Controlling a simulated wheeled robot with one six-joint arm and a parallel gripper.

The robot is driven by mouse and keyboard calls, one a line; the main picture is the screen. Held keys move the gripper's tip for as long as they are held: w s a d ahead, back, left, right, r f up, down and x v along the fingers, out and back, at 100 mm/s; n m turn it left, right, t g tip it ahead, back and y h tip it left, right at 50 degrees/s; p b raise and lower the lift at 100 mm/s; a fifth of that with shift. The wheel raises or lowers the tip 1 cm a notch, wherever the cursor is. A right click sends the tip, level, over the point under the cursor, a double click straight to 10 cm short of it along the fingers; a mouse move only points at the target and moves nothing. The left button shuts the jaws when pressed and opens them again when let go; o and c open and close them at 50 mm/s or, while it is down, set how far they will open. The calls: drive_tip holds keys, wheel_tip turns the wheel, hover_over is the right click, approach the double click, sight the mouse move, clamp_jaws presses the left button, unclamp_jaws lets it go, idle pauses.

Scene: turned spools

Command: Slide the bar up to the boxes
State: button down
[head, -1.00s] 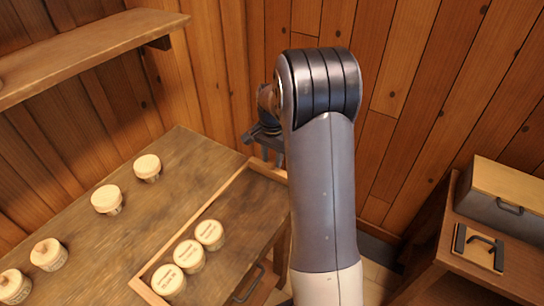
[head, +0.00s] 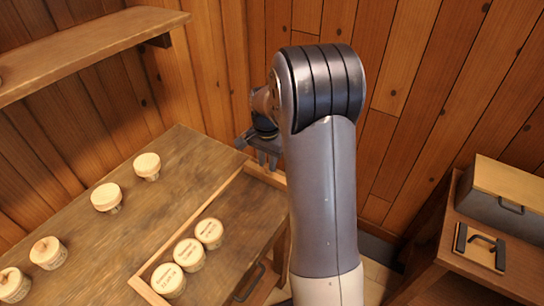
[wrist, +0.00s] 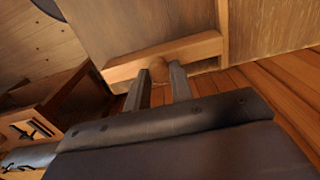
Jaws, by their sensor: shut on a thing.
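A light wooden bar (head: 266,176) lies across the far end of an open tray-like drawer (head: 248,215). It also shows in the wrist view (wrist: 190,48), with a rounded knob (wrist: 158,72) standing from its middle. My gripper (head: 268,160) is at the bar, partly hidden behind my own arm in the head view. In the wrist view my gripper (wrist: 160,84) is shut on the knob, one finger on each side. Three round, pale boxes (head: 189,254) with lettered lids stand in a row at the drawer's near left end, with bare drawer floor between them and the bar.
Several similar round boxes (head: 106,197) stand on the table (head: 90,240) left of the drawer. A shelf (head: 90,45) hangs on the left wall. A side table at the right holds a grey box with a wooden lid (head: 515,185) and a handled plate (head: 480,246).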

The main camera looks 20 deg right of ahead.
drive_tip(key=s+a, duration=0.3)
drive_tip(key=a, duration=0.2)
drive_tip(key=s+a+b, duration=0.1)
drive_tip(key=s+a, duration=0.3)
drive_tip(key=a, duration=0.1)
drive_tip(key=s+a, duration=0.3)
drive_tip(key=a, duration=0.3)
drive_tip(key=shift+s+a, duration=0.1)
drive_tip(key=shift+s, duration=0.3)
drive_tip(key=c, duration=1.2)
unclamp_jaws()
drive_tip(key=shift+c, duration=0.2)
drive_tip(key=shift+r, duration=0.15)
wheel_tip(320, 180, up, 11)
drive_tip(key=shift+f, duration=0.2)
